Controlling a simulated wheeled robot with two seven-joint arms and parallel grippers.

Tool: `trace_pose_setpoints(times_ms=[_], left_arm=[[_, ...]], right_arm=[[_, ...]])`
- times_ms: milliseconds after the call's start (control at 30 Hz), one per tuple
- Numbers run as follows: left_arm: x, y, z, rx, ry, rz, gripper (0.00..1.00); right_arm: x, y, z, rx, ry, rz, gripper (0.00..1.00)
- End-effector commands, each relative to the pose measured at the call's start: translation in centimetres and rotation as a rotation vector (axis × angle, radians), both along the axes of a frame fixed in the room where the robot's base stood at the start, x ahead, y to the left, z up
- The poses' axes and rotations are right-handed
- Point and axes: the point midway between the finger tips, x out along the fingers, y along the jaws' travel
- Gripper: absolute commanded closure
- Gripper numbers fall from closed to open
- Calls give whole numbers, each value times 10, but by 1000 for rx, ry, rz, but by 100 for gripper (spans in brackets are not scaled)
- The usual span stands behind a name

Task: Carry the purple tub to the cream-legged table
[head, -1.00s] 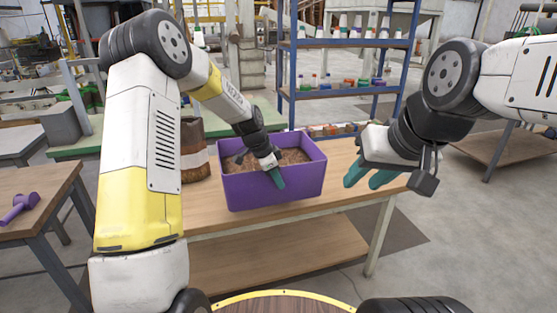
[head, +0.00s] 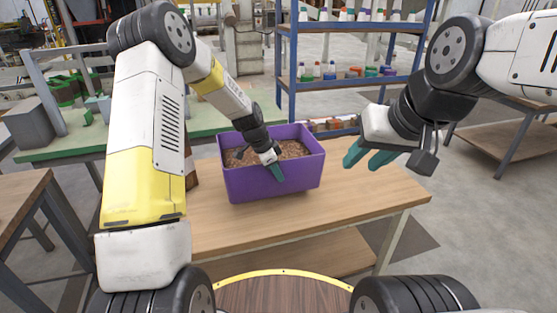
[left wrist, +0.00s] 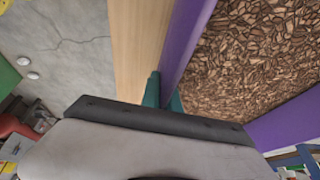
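The purple tub (head: 270,182), full of brown pellets, is over the wooden top of the cream-legged table (head: 330,215). Whether its base touches the top or hangs just above it, I cannot tell. My left gripper (head: 277,172) is shut on the tub's near wall. In the left wrist view, its teal fingers (left wrist: 163,95) straddle the purple wall (left wrist: 186,40), with pellets on one side and table wood on the other. My right gripper (head: 369,156) is open and empty, to the right of the tub and apart from it.
A blue shelf unit (head: 288,60) with bottles and small parts stands behind. A green-topped table (head: 75,148) is behind left, and another wooden table (head: 20,195) stands at the left edge. A further table (head: 500,150) is at right. The cream-legged table's right part is clear.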

Motion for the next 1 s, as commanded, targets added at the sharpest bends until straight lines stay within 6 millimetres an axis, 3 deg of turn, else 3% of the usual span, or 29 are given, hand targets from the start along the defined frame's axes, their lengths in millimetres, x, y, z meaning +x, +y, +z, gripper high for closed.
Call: trace_pose_setpoints(times_ms=[567, 800, 900, 1000], left_arm=[[3, -1, -52, -1, -8, 0, 100], [3, -1, -55, -1, -11, 0, 100], [1, 0, -57, 0, -3, 0, 76], [1, 0, -57, 0, -2, 0, 74]], right_arm=[[0, 0, 0, 0, 0, 0, 64], [0, 0, 0, 0, 0, 0, 64], [0, 0, 0, 0, 0, 0, 64], [0, 0, 0, 0, 0, 0, 64]])
